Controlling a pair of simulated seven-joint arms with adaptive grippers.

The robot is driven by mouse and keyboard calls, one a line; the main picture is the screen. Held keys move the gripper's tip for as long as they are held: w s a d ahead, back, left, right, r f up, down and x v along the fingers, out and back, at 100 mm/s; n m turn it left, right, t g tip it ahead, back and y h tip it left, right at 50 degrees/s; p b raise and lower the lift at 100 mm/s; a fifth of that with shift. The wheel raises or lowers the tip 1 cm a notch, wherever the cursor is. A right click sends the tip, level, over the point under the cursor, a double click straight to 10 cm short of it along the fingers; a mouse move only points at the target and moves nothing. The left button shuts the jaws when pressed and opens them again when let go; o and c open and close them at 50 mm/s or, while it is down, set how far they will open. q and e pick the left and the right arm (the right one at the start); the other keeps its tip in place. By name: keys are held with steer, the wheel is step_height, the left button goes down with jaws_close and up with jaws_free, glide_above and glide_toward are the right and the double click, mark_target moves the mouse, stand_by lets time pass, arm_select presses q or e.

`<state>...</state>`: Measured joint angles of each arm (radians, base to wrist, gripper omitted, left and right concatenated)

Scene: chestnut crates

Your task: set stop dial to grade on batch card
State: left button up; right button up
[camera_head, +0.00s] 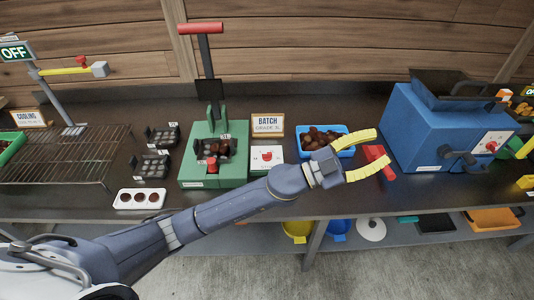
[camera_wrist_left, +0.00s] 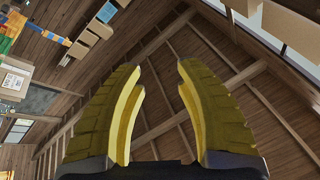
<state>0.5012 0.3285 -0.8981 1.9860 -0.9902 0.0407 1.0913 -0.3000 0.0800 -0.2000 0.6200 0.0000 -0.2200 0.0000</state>
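The batch card (camera_head: 267,124) stands upright behind a white plate with a red dial (camera_head: 266,156); its small print is too blurred to read. A second red dial (camera_head: 491,146) sits on a white plate on the blue machine (camera_head: 425,128). I cannot tell from labels which is the stop dial. My left gripper (camera_head: 381,147) reaches across the bench, right of the card and just left of the blue machine. Its yellow fingers are open and empty; the left wrist view (camera_wrist_left: 158,66) shows the gap.
A green press (camera_head: 213,170) with a red-handled lever stands left of the card. A blue tray (camera_head: 342,152) of chestnuts and a red object (camera_head: 377,160) lie near my left gripper. A wire rack (camera_head: 65,157) is at left. Below is a shelf with bowls.

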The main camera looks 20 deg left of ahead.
arm_select(q)
steer(key=s+d+f+m+g, duration=0.2)
steer(key=d+m+g, duration=0.2)
steer(key=g, duration=0.3)
steer(key=n+g+y, duration=0.3)
steer(key=n+y, duration=0.6)
steer(key=y, duration=1.1)
glide_above(267, 153)
step_height(267, 153, down, 6)
step_height(267, 153, down, 17)
steer(key=shift+f, duration=0.15)
